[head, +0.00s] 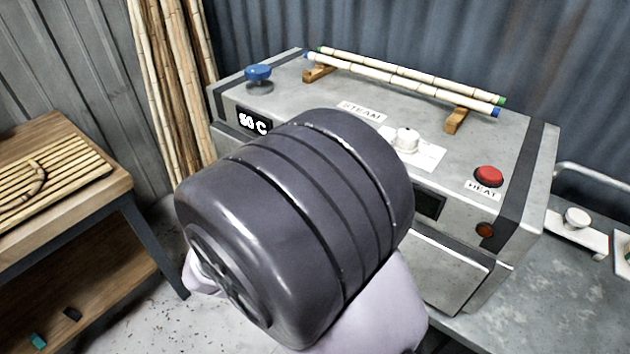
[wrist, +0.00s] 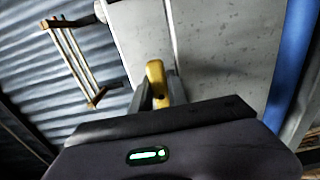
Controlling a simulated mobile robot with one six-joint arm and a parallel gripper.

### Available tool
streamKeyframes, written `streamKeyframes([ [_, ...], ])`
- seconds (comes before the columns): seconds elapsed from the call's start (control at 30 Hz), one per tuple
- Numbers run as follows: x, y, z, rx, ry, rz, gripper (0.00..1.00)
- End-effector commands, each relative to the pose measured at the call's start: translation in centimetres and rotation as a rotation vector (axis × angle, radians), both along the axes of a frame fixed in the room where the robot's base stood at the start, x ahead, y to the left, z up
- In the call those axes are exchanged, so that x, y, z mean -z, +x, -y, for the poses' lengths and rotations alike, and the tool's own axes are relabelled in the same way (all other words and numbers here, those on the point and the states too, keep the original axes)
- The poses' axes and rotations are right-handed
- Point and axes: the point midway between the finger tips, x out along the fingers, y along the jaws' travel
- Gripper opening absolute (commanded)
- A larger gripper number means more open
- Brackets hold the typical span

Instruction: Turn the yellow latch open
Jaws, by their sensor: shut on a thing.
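The yellow latch (wrist: 156,74) shows in the wrist view, standing upright in the picture against a pale grey panel. My gripper (wrist: 161,88) is shut on it, one finger on each side. The latch's lower part is hidden by my gripper's dark body. In the head view neither the latch nor my gripper shows, as my own large dark arm link covers the middle. The grey steam box (head: 285,92) stands behind that link.
The box top carries two rattan poles (head: 400,77) on wooden rests, a blue knob (head: 258,73), a white dial (head: 406,139) and a red button (head: 488,176). A wooden bench (head: 95,240) with a slatted rack stands left. Tall canes (head: 170,80) lean on the wall.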

Motion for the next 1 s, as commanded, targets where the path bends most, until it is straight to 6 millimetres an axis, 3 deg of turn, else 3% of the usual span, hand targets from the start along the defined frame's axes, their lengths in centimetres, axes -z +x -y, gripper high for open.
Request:
streamKeyframes([
  [0.5, 0.02, 0.00, 0.00, 0.000, 0.012, 0.009, 0.00],
  [0.53, 0.02, 0.00, 0.00, 0.000, 0.012, 0.009, 0.26],
  [0.6, 0.02, 0.00, 0.00, 0.000, 0.012, 0.009, 0.40],
  [1.0, 0.10, -0.02, 0.02, 0.001, 0.010, 0.007, 0.42],
])
